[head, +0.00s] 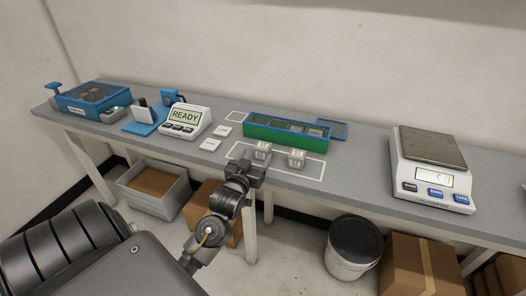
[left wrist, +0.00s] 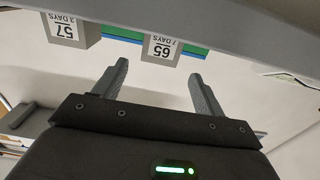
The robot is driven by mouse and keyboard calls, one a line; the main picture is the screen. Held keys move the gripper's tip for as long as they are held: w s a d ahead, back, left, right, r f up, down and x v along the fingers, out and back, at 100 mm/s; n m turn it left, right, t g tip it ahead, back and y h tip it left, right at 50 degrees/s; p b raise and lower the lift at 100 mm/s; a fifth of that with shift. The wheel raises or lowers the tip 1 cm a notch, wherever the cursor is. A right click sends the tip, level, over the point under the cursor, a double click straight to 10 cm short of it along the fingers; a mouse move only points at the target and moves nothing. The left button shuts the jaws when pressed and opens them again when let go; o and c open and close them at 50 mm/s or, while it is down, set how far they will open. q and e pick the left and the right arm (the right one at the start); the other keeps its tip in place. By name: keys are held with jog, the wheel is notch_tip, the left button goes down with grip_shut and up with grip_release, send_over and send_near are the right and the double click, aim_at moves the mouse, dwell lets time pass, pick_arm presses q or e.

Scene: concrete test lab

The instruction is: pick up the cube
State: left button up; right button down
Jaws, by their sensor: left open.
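Two light grey cubes with printed labels stand on the grey bench (head: 330,188). The left cube (head: 262,151) is close to my left gripper (head: 250,168); the right cube (head: 297,158) is a little farther along. In the left wrist view, where labels appear upside down, one cube reads "65, 7 days" (left wrist: 162,47) and the other "57, 3 days" (left wrist: 72,29). My left gripper (left wrist: 158,72) is open with nothing between its fingers. Its fingers point toward the 65 cube, apparently short of it. My right gripper is out of view.
A green and blue tray (head: 285,136) with several compartments stands behind the cubes. A READY display (head: 187,120) and blue devices stand left; a scale (head: 433,165) stands right. A bucket (head: 352,247) and boxes sit below the bench.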

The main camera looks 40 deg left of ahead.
aim_at(260, 150)
pick_arm(q)
jog(key=shift+x, duration=0.9)
jog(key=p+x, duration=0.1)
jog(key=x, duration=0.3)
jog(key=shift+w, duration=0.3)
jog(key=shift+w+a+f, duration=0.1)
jog(key=shift+w, duration=0.15)
jog(key=c, duration=1.2)
jog(key=shift+c, duration=0.3)
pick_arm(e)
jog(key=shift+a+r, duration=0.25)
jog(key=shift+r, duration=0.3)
